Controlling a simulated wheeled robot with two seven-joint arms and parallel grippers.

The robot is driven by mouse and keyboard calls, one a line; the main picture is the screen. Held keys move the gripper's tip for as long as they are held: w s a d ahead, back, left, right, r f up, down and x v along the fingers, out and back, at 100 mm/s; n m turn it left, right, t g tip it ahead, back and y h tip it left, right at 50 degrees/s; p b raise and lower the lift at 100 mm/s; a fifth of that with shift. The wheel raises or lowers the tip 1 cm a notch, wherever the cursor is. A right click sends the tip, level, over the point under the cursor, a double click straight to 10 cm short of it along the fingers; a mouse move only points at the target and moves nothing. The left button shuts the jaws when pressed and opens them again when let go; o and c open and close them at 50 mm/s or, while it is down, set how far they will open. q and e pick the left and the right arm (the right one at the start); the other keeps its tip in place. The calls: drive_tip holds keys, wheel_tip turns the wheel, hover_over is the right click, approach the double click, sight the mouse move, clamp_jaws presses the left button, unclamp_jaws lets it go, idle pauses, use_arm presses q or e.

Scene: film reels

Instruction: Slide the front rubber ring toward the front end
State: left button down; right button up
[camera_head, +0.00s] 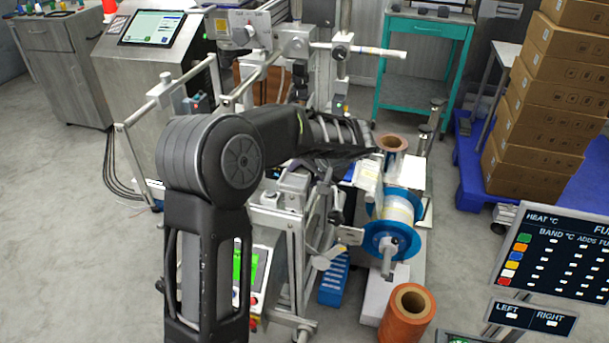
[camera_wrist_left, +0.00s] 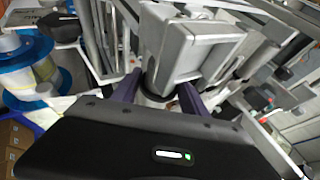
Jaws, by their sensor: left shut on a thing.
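My left arm reaches across the head view from the lower left, and its wrist (camera_head: 340,133) covers the middle of the machine. The fingertips are not clear there. In the left wrist view the two purple fingers of my left gripper (camera_wrist_left: 160,96) are shut on a small rounded part below a grey metal block (camera_wrist_left: 190,45). A pale band and dark edge show between the fingers. I cannot tell for certain that this is the front rubber ring; no ring is clear in the head view. My right gripper is not in view.
A blue-flanged spool (camera_head: 392,245) sits right of the machine and shows in the left wrist view (camera_wrist_left: 30,72). Copper-coloured rolls stand behind it (camera_head: 391,142) and in front (camera_head: 407,312). A display panel (camera_head: 560,252) stands at right. Open floor lies at left.

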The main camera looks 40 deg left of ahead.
use_arm(q)
drive_tip(key=c, duration=0.6)
unclamp_jaws()
drive_tip(key=v, duration=0.7)
drive_tip(key=shift+d+r, duration=0.25)
drive_tip(key=shift+r, duration=0.05)
